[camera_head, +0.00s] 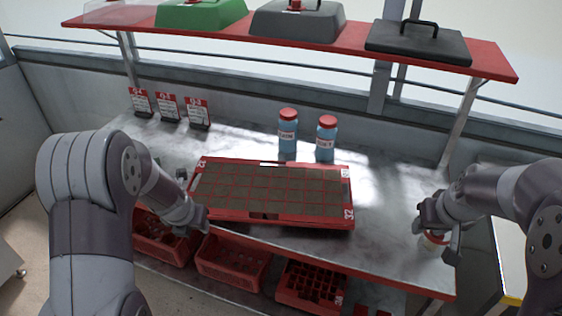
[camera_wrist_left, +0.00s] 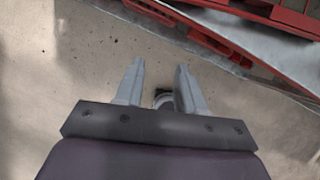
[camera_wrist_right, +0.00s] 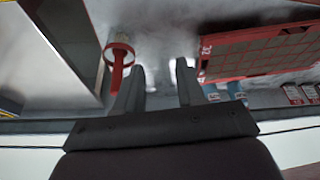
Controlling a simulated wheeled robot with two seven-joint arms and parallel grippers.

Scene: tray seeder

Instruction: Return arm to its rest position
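My left gripper (camera_head: 192,222) hangs at the front left edge of the workbench, beside the seed tray. In the left wrist view the left gripper (camera_wrist_left: 160,68) is open and empty, above the floor. My right gripper (camera_head: 440,238) is over the right end of the bench. In the right wrist view the right gripper (camera_wrist_right: 161,68) is open, with nothing between its fingers. A small round red-and-white container (camera_head: 431,243) stands by the right gripper and is partly hidden by it. In the right wrist view this container (camera_wrist_right: 119,47) lies beyond one finger, with a red stick-like part.
The red-framed seed tray (camera_head: 262,217) with brown cells lies mid-bench. Two blue bottles (camera_head: 287,138) and three red-and-white cards (camera_head: 168,108) stand behind it. A red shelf (camera_head: 360,45) with lids hangs above. Red crates (camera_head: 232,262) sit below the bench (camera_head: 390,215).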

